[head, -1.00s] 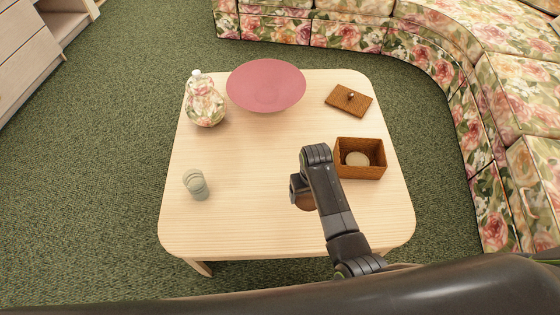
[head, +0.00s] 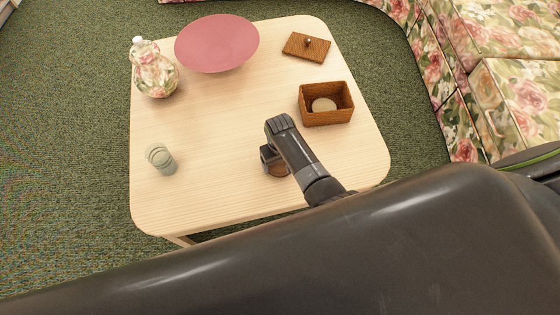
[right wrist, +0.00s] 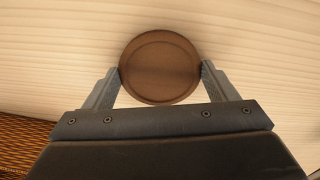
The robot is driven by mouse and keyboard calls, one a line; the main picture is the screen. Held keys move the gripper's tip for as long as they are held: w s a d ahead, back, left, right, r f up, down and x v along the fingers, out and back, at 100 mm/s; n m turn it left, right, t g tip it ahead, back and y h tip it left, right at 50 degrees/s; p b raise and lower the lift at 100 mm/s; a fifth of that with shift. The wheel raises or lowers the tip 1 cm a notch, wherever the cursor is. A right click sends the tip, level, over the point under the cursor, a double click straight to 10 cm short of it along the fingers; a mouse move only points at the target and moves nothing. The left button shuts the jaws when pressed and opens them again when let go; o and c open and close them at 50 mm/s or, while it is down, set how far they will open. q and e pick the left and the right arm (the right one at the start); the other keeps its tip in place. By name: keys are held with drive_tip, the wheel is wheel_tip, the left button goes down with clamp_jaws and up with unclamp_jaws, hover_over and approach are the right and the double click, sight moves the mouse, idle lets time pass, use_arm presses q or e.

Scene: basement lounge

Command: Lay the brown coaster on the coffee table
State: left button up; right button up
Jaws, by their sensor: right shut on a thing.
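The brown coaster (right wrist: 160,66) is a round disc with a raised rim, seen from above in the right wrist view. My right gripper (right wrist: 160,70) is shut on it, one finger at each side of its rim. In the head view the coaster (head: 278,170) shows only in part, mostly hidden by my right gripper (head: 270,160). It is over the front right part of the pale wooden coffee table (head: 215,155). I cannot tell whether the coaster touches the tabletop. My left gripper is not in view.
A woven box (head: 328,117) with a pale round thing inside stands right of my gripper, its lid (head: 306,47) behind it. A pink bowl (head: 217,43), a floral vase (head: 155,74) and a glass (head: 161,159) stand on the table. The table's middle is clear.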

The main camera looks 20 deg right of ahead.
sight(280, 164)
drive_tip(key=shift+f, duration=0.1)
drive_tip(key=shift+f, duration=0.15)
drive_tip(key=o, duration=0.9)
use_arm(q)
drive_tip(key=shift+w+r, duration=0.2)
use_arm(e)
drive_tip(key=shift+r, duration=0.3)
wheel_tip(280, 164, up, 6)
drive_tip(key=p, duration=0.2)
drive_tip(key=shift+r+p, duration=0.25)
drive_tip(key=shift+p, duration=0.15)
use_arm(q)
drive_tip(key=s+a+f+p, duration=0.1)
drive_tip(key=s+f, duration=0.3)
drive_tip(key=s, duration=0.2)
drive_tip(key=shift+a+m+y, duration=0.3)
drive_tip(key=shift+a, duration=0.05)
use_arm(e)
drive_tip(key=shift+r, duration=2.7)
